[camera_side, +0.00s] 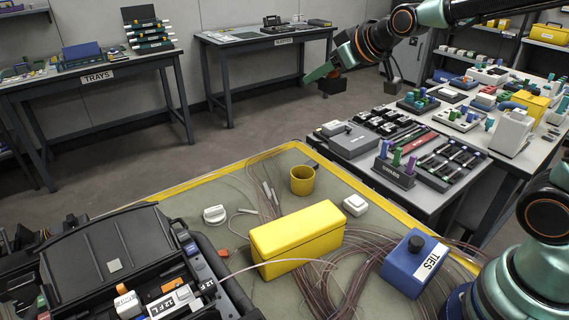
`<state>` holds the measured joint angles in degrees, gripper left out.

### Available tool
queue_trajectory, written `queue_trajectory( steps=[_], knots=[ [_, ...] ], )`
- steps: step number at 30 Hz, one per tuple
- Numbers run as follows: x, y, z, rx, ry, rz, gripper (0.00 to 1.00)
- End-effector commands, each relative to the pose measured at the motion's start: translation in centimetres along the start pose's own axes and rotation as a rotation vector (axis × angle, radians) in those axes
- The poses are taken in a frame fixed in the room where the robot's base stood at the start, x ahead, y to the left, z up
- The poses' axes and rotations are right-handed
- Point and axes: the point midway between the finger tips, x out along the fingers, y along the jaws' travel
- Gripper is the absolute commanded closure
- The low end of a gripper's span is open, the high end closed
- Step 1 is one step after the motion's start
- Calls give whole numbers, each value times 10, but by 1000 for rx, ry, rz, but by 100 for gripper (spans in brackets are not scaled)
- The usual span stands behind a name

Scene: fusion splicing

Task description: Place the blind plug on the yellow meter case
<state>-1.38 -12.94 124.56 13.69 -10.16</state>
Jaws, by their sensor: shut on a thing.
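The yellow meter case (297,238) is a closed, long yellow box on the grey work mat in the front middle. Its top is bare. My gripper (318,74) is high at the upper middle, far above and behind the case. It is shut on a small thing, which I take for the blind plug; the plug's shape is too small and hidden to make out. Nothing touches the case from above.
A yellow cup (302,180) stands behind the case. A white block (355,205) and a blue TIES box (414,264) are to its right, a white round part (214,214) to its left. Loose fibres surround it.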

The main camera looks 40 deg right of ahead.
Motion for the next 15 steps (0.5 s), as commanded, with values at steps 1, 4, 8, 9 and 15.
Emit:
queue_trajectory(
  steps=[1,4,8,9,15],
  knots=[
    [-7,4,1,6,3,9,100],
    [-14,8,4,11,-1,16,100],
    [-17,10,6,14,-3,20,100],
    [-16,10,6,14,-3,19,100],
    [6,-4,-1,-5,-3,-8,100]
  ],
)
